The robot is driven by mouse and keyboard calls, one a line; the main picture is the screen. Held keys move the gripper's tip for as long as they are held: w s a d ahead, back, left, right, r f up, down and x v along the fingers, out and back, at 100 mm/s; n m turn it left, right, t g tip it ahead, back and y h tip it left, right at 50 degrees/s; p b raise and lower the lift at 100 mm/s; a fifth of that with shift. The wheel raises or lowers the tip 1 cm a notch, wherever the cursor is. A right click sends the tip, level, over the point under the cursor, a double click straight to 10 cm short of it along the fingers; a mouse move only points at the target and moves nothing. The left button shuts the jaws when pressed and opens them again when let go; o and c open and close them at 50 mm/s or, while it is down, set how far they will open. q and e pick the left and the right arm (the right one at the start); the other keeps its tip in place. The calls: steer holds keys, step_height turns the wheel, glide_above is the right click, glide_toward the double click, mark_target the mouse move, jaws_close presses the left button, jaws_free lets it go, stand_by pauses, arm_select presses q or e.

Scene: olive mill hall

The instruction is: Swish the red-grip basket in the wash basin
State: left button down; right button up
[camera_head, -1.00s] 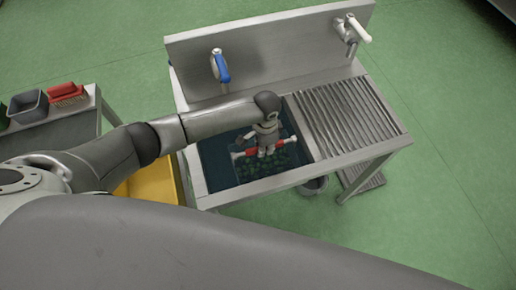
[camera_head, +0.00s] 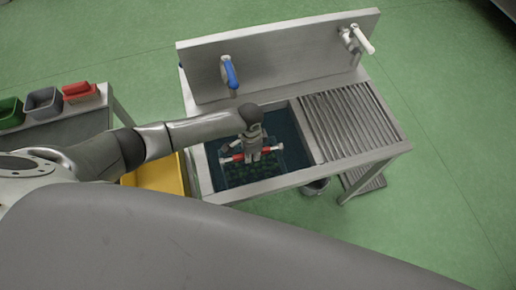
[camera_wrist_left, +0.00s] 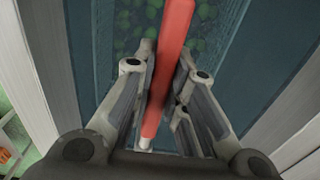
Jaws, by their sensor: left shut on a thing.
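The wash basin (camera_head: 290,131) is the dark, water-filled left part of a steel sink unit. The basket (camera_head: 238,174) is a dark mesh basket in the basin, with green olives showing inside it. Its red grip (camera_head: 238,158) is a bar with pale ends across the top. My left gripper (camera_head: 254,155) is shut on the red grip, over the basin. In the left wrist view the red grip (camera_wrist_left: 168,70) runs between both fingers, with green olives (camera_wrist_left: 140,22) blurred below. My right gripper is not in view.
A ribbed drainboard (camera_head: 350,120) adjoins the basin on the right. A blue-handled tap (camera_head: 230,75) and a white-handled tap (camera_head: 358,40) are on the backsplash.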

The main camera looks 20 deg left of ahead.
arm_select(q)
steer(key=shift+s+a+r+p, duration=0.1)
steer(key=shift+s+a+p, duration=0.35)
steer(key=shift+a, duration=0.2)
steer(key=shift+w+d+b, duration=0.3)
steer(key=shift+w+d, duration=0.2)
steer(key=shift+d, duration=0.25)
steer(key=shift+w+d+b, duration=0.25)
steer(key=shift+w+d, duration=0.25)
steer(key=shift+d, duration=0.2)
steer(key=shift+w+d, duration=0.15)
steer(key=shift+d, duration=0.05)
